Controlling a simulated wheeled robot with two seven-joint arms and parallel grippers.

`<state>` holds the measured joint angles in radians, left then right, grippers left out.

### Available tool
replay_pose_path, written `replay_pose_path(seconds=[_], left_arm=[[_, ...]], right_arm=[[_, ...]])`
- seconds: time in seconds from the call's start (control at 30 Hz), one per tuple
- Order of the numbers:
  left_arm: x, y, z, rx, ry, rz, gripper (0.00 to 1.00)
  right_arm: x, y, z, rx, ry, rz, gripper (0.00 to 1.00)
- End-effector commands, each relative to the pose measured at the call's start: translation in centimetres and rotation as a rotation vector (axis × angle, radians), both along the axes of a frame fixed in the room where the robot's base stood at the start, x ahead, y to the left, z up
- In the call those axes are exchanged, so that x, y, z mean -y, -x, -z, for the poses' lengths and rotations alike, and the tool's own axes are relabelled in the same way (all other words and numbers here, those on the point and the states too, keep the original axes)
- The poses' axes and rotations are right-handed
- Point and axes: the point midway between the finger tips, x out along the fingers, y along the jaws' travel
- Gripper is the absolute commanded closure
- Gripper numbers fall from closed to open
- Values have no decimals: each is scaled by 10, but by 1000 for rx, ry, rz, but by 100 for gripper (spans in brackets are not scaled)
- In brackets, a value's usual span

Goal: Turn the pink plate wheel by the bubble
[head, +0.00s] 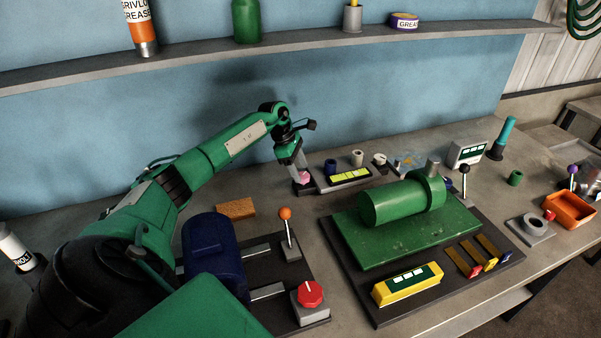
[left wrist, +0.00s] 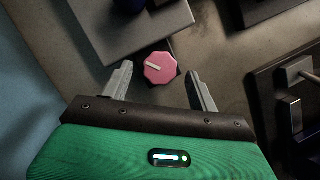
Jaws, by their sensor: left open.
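The pink plate wheel (head: 304,177) sits at the left end of a dark base on the bench, left of the yellow-green bubble level (head: 351,175). In the left wrist view the wheel (left wrist: 158,66) is an eight-sided pink knob with a pale pointer mark. My left gripper (head: 297,170) is open and points down at the wheel. In the wrist view its two fingers stand on either side of the wheel with gaps, and nothing is held. Whether the fingertips are level with the wheel is hard to tell. My right gripper does not show.
On the same base stand a blue cylinder (head: 331,166) and pale knobs (head: 357,157). A large green cylinder machine (head: 400,203) is to the right. A blue motor (head: 211,249), orange-topped lever (head: 286,228) and red knob (head: 310,293) are in front. A shelf (head: 300,40) runs above.

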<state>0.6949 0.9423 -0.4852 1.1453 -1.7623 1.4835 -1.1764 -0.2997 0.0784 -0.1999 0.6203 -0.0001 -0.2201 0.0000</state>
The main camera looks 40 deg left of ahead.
Motion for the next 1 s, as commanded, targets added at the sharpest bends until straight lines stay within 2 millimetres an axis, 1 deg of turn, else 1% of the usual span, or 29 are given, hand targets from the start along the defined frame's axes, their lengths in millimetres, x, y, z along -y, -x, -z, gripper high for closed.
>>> replay_pose_path(seconds=[0.03, 0.2, 0.4, 0.5, 0.7, 1.0], left_arm=[[-5, 2, -7, 4, -4, 0, 40], [-18, 9, -43, 4, -5, -1, 40], [-33, 16, -84, 5, -3, -2, 40], [-37, 19, -98, 3, -2, -2, 40], [-42, 22, -112, 0, 0, -1, 40], [-42, 22, -113, -1, -1, -1, 40]], right_arm=[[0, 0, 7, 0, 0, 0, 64], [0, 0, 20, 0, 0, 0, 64], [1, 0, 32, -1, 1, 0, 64], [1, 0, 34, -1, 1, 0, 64], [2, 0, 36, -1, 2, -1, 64], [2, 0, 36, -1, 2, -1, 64]])
